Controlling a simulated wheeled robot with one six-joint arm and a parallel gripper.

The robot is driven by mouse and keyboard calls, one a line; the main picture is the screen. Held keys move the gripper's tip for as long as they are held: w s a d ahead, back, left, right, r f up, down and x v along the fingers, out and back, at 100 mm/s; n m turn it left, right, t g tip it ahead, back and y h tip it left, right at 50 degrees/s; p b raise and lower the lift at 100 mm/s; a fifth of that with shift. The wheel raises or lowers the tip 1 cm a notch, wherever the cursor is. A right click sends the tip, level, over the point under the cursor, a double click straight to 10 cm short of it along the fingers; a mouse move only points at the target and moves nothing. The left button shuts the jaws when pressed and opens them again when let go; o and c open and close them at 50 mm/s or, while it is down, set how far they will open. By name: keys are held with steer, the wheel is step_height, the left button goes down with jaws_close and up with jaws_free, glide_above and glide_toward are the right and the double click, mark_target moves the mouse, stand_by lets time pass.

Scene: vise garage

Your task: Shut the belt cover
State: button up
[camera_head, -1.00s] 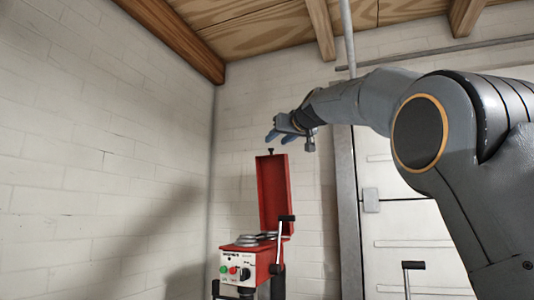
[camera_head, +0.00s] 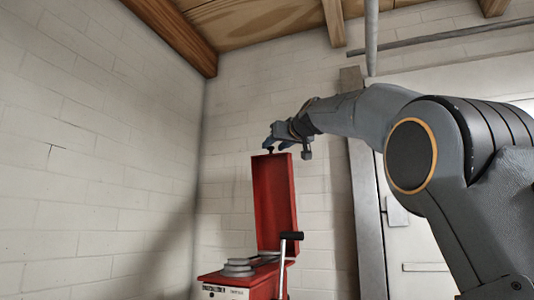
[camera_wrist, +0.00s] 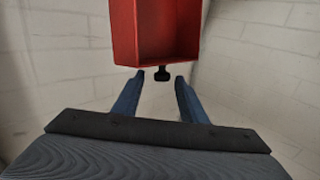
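The red belt cover (camera_head: 274,204) stands upright, open, on the red machine (camera_head: 238,279). A small black knob (camera_head: 270,150) sticks up from its top edge. My gripper (camera_head: 268,146) is at the cover's top edge, by the knob. In the wrist view the cover (camera_wrist: 156,30) fills the top middle, its hollow side showing. The knob (camera_wrist: 162,75) lies just beyond and between the two blue fingertips of my gripper (camera_wrist: 160,76). The fingers are apart with a clear gap and hold nothing.
Grey stepped pulleys (camera_head: 240,267) sit on the machine's top, uncovered. A lever with a black handle (camera_head: 291,236) rises at its front right. A white brick wall (camera_head: 100,150) is at the left, and a pale door (camera_head: 425,240) is behind my arm.

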steer(key=p+x, duration=0.4)
steer(key=x, duration=0.1)
steer(key=shift+w+a+r+p, duration=0.15)
steer(key=shift+w+a+p, duration=0.15)
steer(key=shift+a, duration=0.05)
steer(key=shift+w+a+p, duration=0.25)
steer(key=shift+w+p, duration=0.3)
steer(key=shift+w, duration=0.15)
jaws_close()
